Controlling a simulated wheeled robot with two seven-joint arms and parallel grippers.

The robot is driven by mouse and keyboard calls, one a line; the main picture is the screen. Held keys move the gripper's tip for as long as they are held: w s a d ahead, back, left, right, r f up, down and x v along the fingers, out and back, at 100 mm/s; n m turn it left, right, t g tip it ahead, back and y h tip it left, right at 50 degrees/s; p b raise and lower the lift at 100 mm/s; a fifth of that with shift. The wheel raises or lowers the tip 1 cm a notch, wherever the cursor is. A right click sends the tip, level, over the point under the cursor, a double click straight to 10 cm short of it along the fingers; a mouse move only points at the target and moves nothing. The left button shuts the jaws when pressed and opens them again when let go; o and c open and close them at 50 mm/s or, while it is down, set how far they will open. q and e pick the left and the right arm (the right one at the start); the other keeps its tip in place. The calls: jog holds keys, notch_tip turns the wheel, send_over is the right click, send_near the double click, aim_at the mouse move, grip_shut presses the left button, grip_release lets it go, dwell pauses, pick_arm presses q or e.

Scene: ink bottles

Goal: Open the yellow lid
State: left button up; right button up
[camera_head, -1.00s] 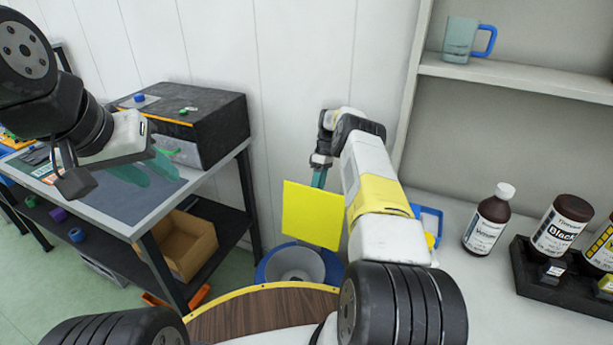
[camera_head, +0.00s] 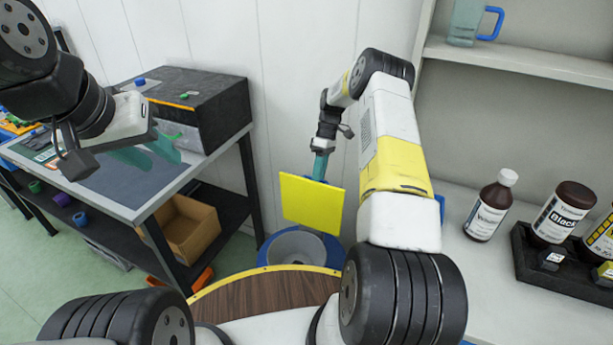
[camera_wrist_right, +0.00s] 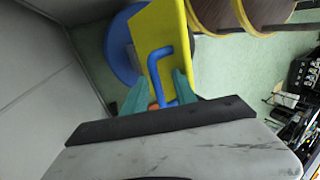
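The yellow lid (camera_head: 311,203) is a flat square panel, standing nearly upright above a round blue bin (camera_head: 331,252). In the right wrist view, its blue U-shaped handle (camera_wrist_right: 170,62) shows on the lid's face. My right gripper (camera_wrist_right: 160,88) has its teal fingers on either side of the handle's lower bar and appears closed on it. In the head view, my right gripper (camera_head: 319,168) meets the lid's top edge. The lid hides part of the bin, so I cannot tell whether they touch. My left gripper (camera_head: 150,156) is open and empty over the side table.
A side table (camera_head: 130,207) with a black box (camera_head: 198,95) stands left. A cardboard box (camera_head: 185,232) sits underneath. A white counter (camera_head: 480,275) at right bears a brown bottle (camera_head: 490,207) and a black tray (camera_head: 548,278) of ink bottles. A shelf (camera_head: 520,68) holds a mug (camera_head: 467,22).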

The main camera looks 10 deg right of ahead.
jog(key=s+a, duration=0.3)
jog(key=s, duration=0.6)
jog(key=shift+s+r, duration=0.4)
jog(key=shift+r, duration=0.05)
